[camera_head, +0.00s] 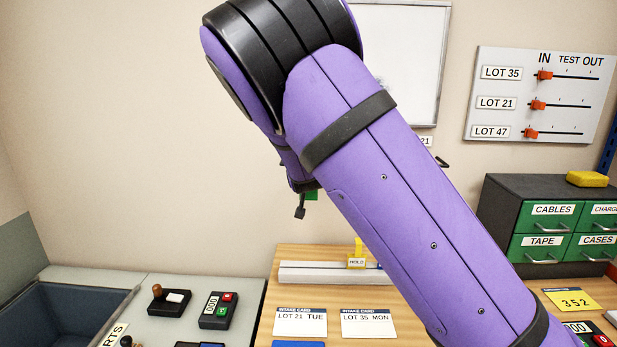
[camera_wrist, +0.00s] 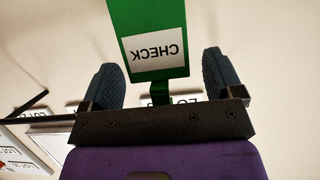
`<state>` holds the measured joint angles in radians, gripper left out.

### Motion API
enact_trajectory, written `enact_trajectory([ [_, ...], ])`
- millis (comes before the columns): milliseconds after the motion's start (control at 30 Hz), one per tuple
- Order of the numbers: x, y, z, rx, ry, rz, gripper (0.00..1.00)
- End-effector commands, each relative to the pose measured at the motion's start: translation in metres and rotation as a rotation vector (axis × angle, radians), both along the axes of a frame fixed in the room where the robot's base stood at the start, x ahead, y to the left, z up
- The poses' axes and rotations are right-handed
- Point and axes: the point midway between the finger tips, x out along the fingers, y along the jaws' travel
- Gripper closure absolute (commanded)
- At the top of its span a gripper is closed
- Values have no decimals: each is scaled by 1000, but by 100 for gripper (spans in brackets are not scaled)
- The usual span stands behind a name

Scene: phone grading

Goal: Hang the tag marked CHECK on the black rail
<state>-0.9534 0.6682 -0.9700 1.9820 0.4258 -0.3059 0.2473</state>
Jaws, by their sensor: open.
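The green tag (camera_wrist: 151,15) with a white CHECK label (camera_wrist: 154,50) is in the wrist view, its lettering upside down there. A narrow green stem runs from it toward the gripper palm. My gripper (camera_wrist: 158,64) is open, with one dark finger on each side of the tag and a visible gap to each. In the head view only a dark finger (camera_head: 300,211) and a bit of green (camera_head: 312,195) show beside my arm. A thin black bar (camera_wrist: 35,120) shows at the wrist view's left; whether it is the rail, and whether the tag touches it, I cannot tell.
My arm hides much of the wall. A dark peg (camera_head: 442,162) shows at its right edge. Below stand a pale bar (camera_head: 318,272) with a yellow HOLD tag (camera_head: 357,262), and intake cards (camera_head: 300,323). A slider panel (camera_head: 480,128) and a drawer cabinet (camera_head: 500,190) are at right.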

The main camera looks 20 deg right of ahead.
Motion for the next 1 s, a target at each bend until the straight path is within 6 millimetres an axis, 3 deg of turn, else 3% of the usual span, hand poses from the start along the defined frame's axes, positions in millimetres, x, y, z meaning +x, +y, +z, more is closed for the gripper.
enact_trajectory([
  [167, -8, 3, 3, 0, 1, 1, 14],
  [700, -69, 24, 30, 1, 0, 3, 14],
  [1000, -90, 30, 39, 0, 0, 2, 14],
])
